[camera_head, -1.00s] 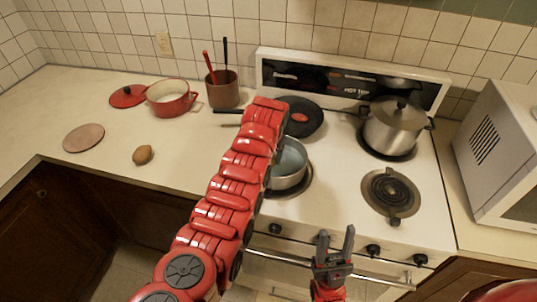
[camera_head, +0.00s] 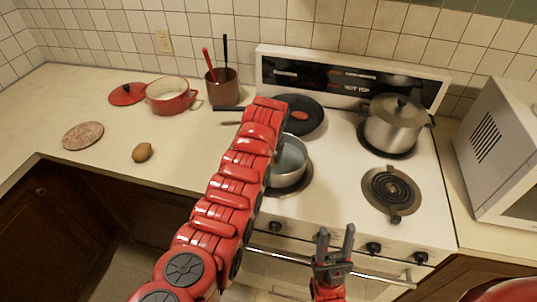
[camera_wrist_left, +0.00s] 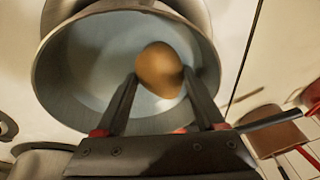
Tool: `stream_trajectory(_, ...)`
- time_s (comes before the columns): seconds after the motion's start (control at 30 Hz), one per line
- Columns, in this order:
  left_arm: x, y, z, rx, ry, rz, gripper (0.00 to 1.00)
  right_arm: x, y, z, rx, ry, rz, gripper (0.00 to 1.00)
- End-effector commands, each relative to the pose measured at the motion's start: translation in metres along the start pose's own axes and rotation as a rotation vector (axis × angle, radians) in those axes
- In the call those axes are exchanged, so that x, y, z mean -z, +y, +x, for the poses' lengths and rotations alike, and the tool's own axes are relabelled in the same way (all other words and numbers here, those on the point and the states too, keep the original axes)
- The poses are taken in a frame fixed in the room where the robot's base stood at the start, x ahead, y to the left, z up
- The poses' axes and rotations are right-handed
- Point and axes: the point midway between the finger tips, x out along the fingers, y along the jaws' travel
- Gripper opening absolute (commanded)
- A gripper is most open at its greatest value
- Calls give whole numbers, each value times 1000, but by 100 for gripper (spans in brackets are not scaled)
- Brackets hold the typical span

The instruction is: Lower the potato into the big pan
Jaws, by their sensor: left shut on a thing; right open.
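A brown potato (camera_wrist_left: 159,69) shows between the fingertips of my left gripper (camera_wrist_left: 158,80) in the left wrist view, and the jaws are shut on it. It is over the inside of a round grey metal pan (camera_wrist_left: 62,88); its exact height above the pan floor is unclear. The pan also shows on the front left burner in the head view (camera_head: 291,161), partly hidden by my left arm. My left gripper and the held potato are hidden there. My right gripper (camera_head: 335,240) is open and empty in front of the stove.
A lidded pot (camera_head: 394,125) stands on the back right burner, and a black frying pan (camera_head: 310,118) lies behind the grey pan. The front right burner (camera_head: 392,190) is bare. A brown potato-like thing (camera_head: 141,152) and a red pot (camera_head: 168,100) are on the left counter.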

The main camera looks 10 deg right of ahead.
Motion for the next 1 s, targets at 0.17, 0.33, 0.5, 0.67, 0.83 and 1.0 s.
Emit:
stream_trajectory(0.17, 0, 0, 0, 0, 1, 0, 84, 0, 0, 0, 0, 0, 0, 50)
stream_trajectory(0.33, 0, 0, 0, 0, 0, 0, 100, 0, 0, 0, 0, 0, 0, 50)
stream_trajectory(0.5, 0, 0, 0, 0, 0, 0, 100, 0, 0, 0, 0, 0, 0, 50)
stream_trajectory(0.67, 0, 0, -6, 0, 0, 0, 100, -1, 0, -4, 0, 0, 0, 50)
stream_trajectory(0.83, 1, 0, -26, 1, 6, 0, 100, -2, -1, -11, 0, 0, 0, 50)
stream_trajectory(1.0, 1, 0, -62, 1, 8, 0, 100, -4, -1, -26, 0, 0, 0, 50)
